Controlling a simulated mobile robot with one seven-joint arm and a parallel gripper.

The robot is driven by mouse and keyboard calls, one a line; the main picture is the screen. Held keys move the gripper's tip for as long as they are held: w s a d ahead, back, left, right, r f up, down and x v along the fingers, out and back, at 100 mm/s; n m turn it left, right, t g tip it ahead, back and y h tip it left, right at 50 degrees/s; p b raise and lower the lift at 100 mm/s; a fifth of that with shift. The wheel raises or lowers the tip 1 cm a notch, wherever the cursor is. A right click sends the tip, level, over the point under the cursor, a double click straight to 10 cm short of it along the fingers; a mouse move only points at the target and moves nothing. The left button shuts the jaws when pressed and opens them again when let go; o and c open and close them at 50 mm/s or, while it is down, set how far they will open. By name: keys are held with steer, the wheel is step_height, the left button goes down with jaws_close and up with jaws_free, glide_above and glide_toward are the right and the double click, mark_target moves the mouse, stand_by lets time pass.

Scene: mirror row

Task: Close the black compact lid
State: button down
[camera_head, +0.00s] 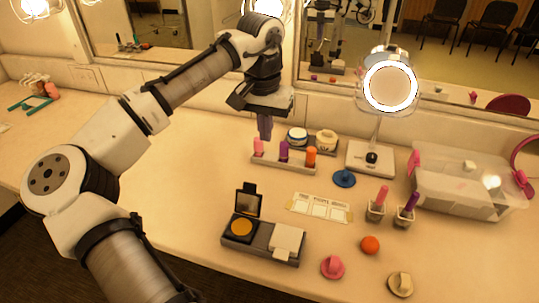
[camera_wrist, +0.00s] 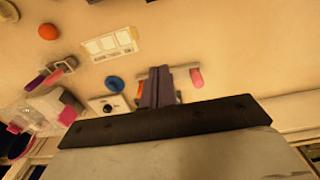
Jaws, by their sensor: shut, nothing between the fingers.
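The black compact (camera_head: 239,229) sits in a dark tray at the front of the counter, with an orange-yellow pan in its base. Its lid (camera_head: 248,204) stands open, roughly upright at the back of the base, with a mirror inside. My gripper (camera_head: 264,136) is shut and empty, pointing down behind the compact, over the lipstick rack at the back of the counter. The wrist view shows its closed fingers (camera_wrist: 160,72) in front of the rack. The compact cannot be made out clearly in the wrist view.
A closed white compact (camera_head: 287,239) shares the tray. The lipstick rack (camera_head: 298,161) stands below my gripper. A ring-light mirror (camera_head: 390,87) and clear bin (camera_head: 470,185) stand to the right. Pink (camera_head: 332,267), orange (camera_head: 370,245) and cream items lie right of the tray. Counter left of the compact is clear.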

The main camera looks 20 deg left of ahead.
steer(key=a+g, duration=0.1)
steer(key=p, duration=0.2)
glide_toward(249, 200)
steer(key=w+f, duration=0.4)
steer(key=f, duration=0.1)
steer(key=shift+s+d, duration=0.2)
steer(key=shift+s, duration=0.15)
steer(key=shift+s, duration=0.1)
